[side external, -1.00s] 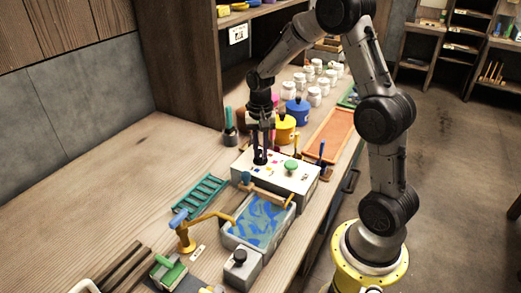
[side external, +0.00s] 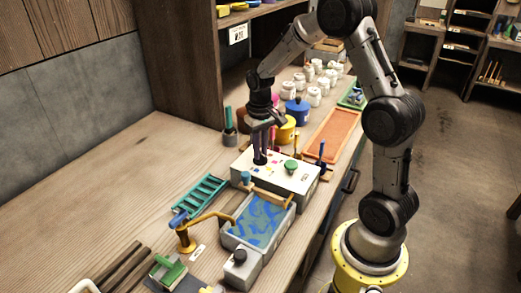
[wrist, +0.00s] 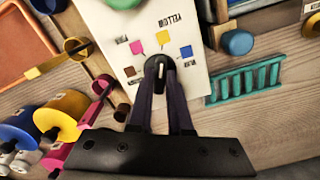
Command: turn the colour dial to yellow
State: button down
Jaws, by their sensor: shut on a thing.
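The colour dial is a black knob (wrist: 160,68) with a pale line, on a white-topped box (side external: 304,180). My gripper (side external: 260,158) reaches down from above and is shut on the knob; both fingers also show in the wrist view (wrist: 161,88). A yellow swatch (wrist: 163,37) lies straight above the knob in the wrist view, and the pale line runs roughly toward it. Pink (wrist: 137,47), blue (wrist: 186,51) and brown (wrist: 130,71) swatches sit around it. A printed label reads YELLOW. The fingers hide part of the dial's near side.
A green knob (side external: 291,166) stands on the same box. A tray of blue marbled liquid (side external: 258,222) with a wooden bar is in front. A teal rack (side external: 200,196) lies left, and coloured pots (side external: 297,110) stand behind.

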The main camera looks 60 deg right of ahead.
jog(key=shift+r, duration=0.1)
jog(key=c, duration=0.8)
grip_release()
jog(key=shift+c, duration=0.2)
notch_tip(320, 180, up, 14)
jog(key=shift+a, duration=0.1)
jog(key=s+a+r+n+t, duration=0.2)
jog(key=s+a+r+t, duration=0.1)
jog(key=s+a+r, duration=0.5)
jog(key=s+a+f+n+t, duration=0.1)
jog(key=s+a+f, duration=0.2)
jog(key=s, duration=0.3)
jog(key=s+a+f+n+t, duration=0.1)
jog(key=s+a+f+n, duration=0.1)
jog(key=s, duration=0.4)
jog(key=shift+a+f+t, duration=0.3)
jog(key=shift+a+f, duration=0.1)
jog(key=shift+f, duration=0.2)
